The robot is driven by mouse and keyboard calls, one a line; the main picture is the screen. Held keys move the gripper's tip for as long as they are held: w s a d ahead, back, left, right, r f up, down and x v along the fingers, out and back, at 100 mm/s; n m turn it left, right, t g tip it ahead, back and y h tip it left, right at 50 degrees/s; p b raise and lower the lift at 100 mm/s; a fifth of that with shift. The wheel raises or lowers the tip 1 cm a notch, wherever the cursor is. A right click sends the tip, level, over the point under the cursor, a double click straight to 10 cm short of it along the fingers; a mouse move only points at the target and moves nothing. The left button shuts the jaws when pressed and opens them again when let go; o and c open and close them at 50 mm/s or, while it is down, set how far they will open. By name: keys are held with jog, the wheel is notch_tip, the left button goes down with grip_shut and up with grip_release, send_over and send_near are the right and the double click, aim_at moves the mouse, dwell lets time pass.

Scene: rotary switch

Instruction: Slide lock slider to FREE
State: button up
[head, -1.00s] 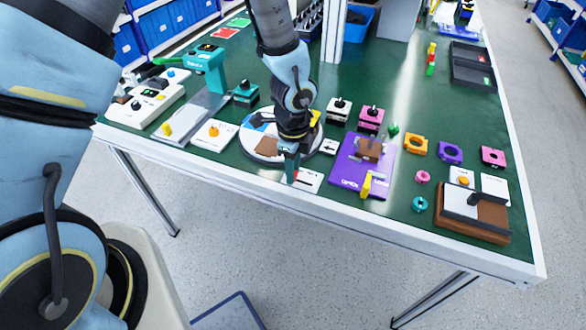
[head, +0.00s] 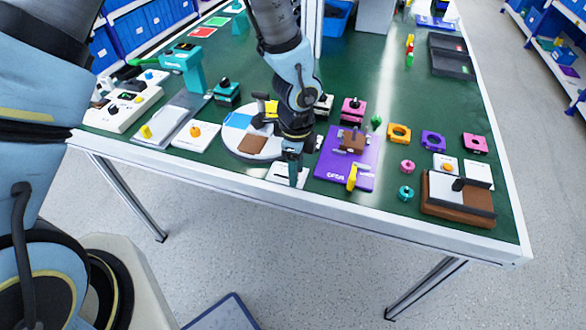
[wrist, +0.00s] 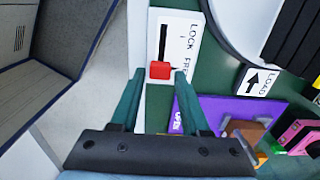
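The lock slider is a white plate (wrist: 190,40) with a black slot and the printed words LOCK and FREE; in the head view the plate (head: 281,173) lies near the table's front edge. Its red knob (wrist: 160,70) sits at the slot's lower end in the wrist view, beside the word FREE. My gripper (wrist: 159,74) has one finger on each side of the knob, with a narrow gap showing at each side. In the head view my gripper (head: 294,178) is low over the plate's right part and hides the knob.
A purple board (head: 332,165) with a brown block and yellow handle stands close to the right of my gripper. A round white dial plate (head: 238,143) lies behind it to the left. The white table edge (head: 220,176) runs just in front.

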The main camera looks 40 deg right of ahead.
jog(key=shift+o, duration=1.1)
jog(key=shift+w, duration=0.1)
notch_tip(320, 180, up, 11)
jog(key=b, duration=0.1)
jog(key=shift+a+f, duration=0.1)
